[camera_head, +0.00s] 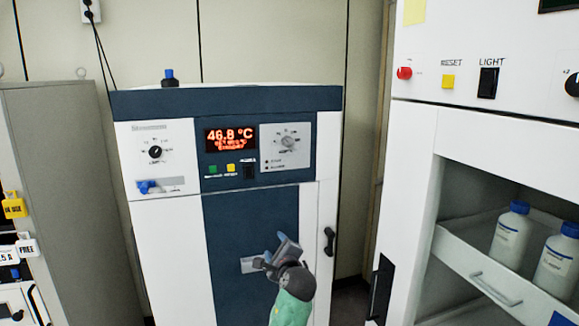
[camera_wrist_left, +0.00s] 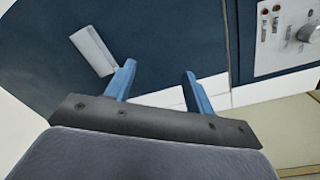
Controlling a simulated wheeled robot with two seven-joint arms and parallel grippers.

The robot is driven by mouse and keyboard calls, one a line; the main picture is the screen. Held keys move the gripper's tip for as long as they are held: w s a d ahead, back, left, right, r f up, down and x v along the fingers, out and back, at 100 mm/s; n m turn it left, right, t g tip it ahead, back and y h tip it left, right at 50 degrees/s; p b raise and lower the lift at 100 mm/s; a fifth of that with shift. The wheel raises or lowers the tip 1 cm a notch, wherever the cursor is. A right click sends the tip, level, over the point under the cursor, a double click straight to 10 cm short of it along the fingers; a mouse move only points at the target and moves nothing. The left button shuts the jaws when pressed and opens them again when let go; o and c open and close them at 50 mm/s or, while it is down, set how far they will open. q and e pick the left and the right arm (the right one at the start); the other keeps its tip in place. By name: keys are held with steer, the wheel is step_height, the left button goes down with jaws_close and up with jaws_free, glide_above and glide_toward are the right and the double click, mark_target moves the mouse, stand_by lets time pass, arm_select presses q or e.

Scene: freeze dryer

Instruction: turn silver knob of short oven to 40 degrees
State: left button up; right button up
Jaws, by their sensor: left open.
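The short oven (camera_head: 160,225) is white and dark blue, and its red display (camera_head: 230,138) reads 46.8 °C. Its silver knob (camera_head: 288,142) sits on a light panel right of the display; it also shows at the right edge of the wrist view (camera_wrist_left: 310,32). The angle it points to is too small to read. My left gripper (camera_head: 277,250) is open and empty in front of the oven door, below the knob and apart from it. Its two blue fingers (camera_wrist_left: 160,82) show in the wrist view, with nothing between them. My right gripper is not in view.
A black knob (camera_head: 155,152) is on the oven's left panel. A blue-capped bottle (camera_head: 169,78) stands on top. A black door handle (camera_head: 329,241) is at right. A white cabinet (camera_head: 412,180) with bottles (camera_head: 511,235) stands right, a grey cabinet (camera_head: 65,180) left.

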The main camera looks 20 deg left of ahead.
arm_select(q)
steer(key=w+d+r+m+t+y, duration=0.2)
steer(key=w+r+m, duration=0.3)
steer(key=r, duration=0.8)
steer(key=m+t+y, duration=0.1)
steer(key=m+y, duration=0.1)
steer(key=m, duration=0.1)
glide_toward(289, 144)
steer(key=w+a, duration=0.2)
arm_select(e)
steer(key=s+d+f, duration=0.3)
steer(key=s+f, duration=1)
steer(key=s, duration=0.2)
arm_select(q)
steer(key=w+a+r+p, duration=0.1)
steer(key=w+p, duration=0.1)
steer(key=w+a+r+p, duration=0.1)
steer(key=r, duration=0.1)
steer(key=shift+w+a+r+p, duration=0.1)
steer(key=shift+w+a+p, duration=0.25)
steer(key=shift+w, duration=0.05)
steer(key=shift+w+a, duration=0.45)
steer(key=shift+w, duration=0.05)
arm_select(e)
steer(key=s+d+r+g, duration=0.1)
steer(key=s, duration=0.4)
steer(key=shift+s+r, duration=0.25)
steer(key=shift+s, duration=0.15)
arm_select(q)
steer(key=shift+c, duration=0.2)
